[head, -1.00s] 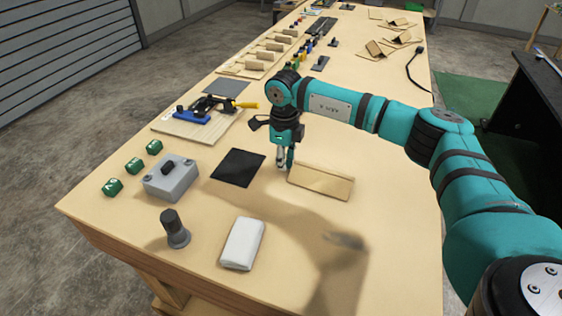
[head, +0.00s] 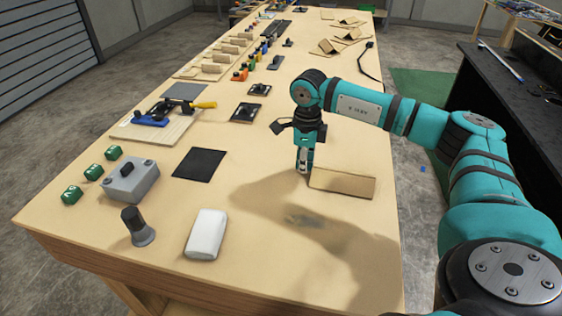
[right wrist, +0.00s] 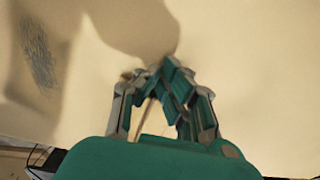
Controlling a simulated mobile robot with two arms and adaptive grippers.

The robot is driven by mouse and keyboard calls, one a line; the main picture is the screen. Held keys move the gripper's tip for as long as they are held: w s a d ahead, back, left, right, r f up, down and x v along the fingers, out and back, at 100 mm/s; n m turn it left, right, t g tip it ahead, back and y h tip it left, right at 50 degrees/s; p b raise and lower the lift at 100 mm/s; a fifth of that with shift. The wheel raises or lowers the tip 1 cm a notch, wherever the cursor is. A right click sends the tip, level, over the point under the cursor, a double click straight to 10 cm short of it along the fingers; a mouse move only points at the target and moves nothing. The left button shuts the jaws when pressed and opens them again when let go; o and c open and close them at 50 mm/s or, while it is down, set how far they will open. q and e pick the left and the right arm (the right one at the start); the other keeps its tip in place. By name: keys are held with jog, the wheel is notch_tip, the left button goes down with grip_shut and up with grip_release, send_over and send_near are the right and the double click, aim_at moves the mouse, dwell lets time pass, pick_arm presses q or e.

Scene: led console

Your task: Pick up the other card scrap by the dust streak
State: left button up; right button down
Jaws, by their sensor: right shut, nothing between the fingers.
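The dust streak (head: 303,218) is a grey smudge on the bench top, in shadow. It also shows at the upper left of the right wrist view (right wrist: 38,50). A tan piece with a raised edge (head: 343,184), perhaps folded card, lies just beyond the streak. My right gripper (head: 304,168) points down at the left end of this piece, close to the bench. Its fingers also show in the right wrist view (right wrist: 165,80); they are shut and empty. Whether they touch the tan piece I cannot tell. No separate small scrap is clear. My left gripper is out of view.
A black square mat (head: 199,164) lies left of the gripper. A white block (head: 206,233), a dark knob (head: 138,227) and a grey box (head: 131,181) stand at the front left. A clamp (head: 160,114) sits on a board behind.

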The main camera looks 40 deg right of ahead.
aim_at(347, 172)
jog(key=s+d+b, duration=0.1)
jog(key=s+d, duration=0.2)
jog(key=s, duration=0.1)
jog(key=s+d+b, duration=0.1)
jog(key=s+d, duration=0.3)
jog(key=shift+d+f, duration=0.1)
jog(key=shift+f, duration=0.05)
jog(key=shift+s+d, duration=0.1)
jog(key=shift+s, duration=0.05)
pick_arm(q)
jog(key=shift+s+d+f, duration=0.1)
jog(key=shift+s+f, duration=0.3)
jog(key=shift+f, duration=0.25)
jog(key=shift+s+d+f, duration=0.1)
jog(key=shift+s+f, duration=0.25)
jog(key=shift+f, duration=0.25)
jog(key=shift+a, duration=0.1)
